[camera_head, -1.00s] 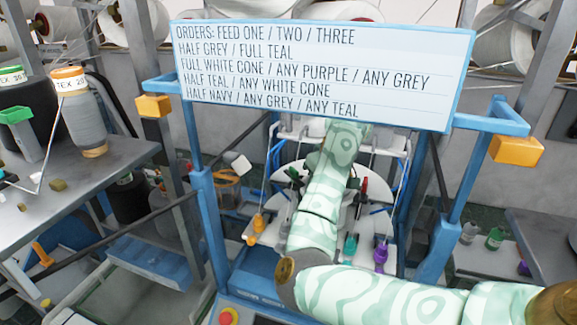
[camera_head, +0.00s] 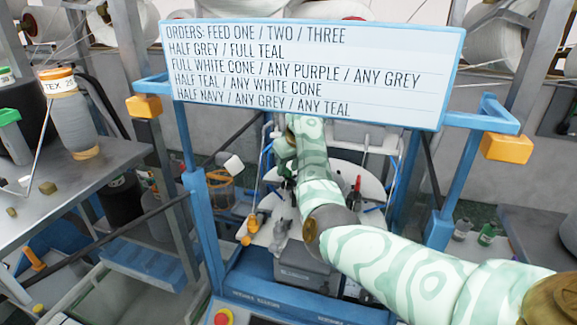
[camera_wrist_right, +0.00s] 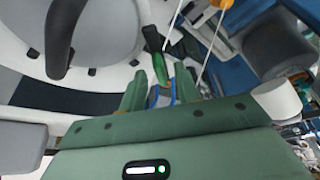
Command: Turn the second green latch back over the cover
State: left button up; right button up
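My right arm reaches up from the lower right in the head view to the white round plate (camera_head: 345,177) under the order board. Its gripper is mostly hidden there by the arm. In the right wrist view my right gripper (camera_wrist_right: 159,70) has its two green fingers apart. A green latch-like piece (camera_wrist_right: 159,62) shows between and just beyond the fingertips; whether they touch it I cannot tell. Beside it is a pale, rounded surface (camera_wrist_right: 105,25), perhaps the cover. A dark curved handle (camera_wrist_right: 61,35) stands at its upper left. My left gripper is not in view.
The order board (camera_head: 315,65) on its blue frame hangs above the work area. A small red piece (camera_head: 357,184) stands on the white plate. A grey bench (camera_head: 95,165) with a yarn cone (camera_head: 72,110) is at left. Orange blocks (camera_head: 507,148) sit on the frame's arms.

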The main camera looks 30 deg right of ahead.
grip_shut()
jog(key=shift+n, duration=0.4)
jog(key=n+y, duration=0.1)
jog(key=n, duration=0.2)
jog(key=shift+d+y, duration=0.1)
jog(key=shift+y, duration=0.2)
jog(key=shift+n+g+y, duration=0.5)
jog(key=shift+n, duration=1.3)
jog(key=shift+w+r, duration=0.1)
grip_release()
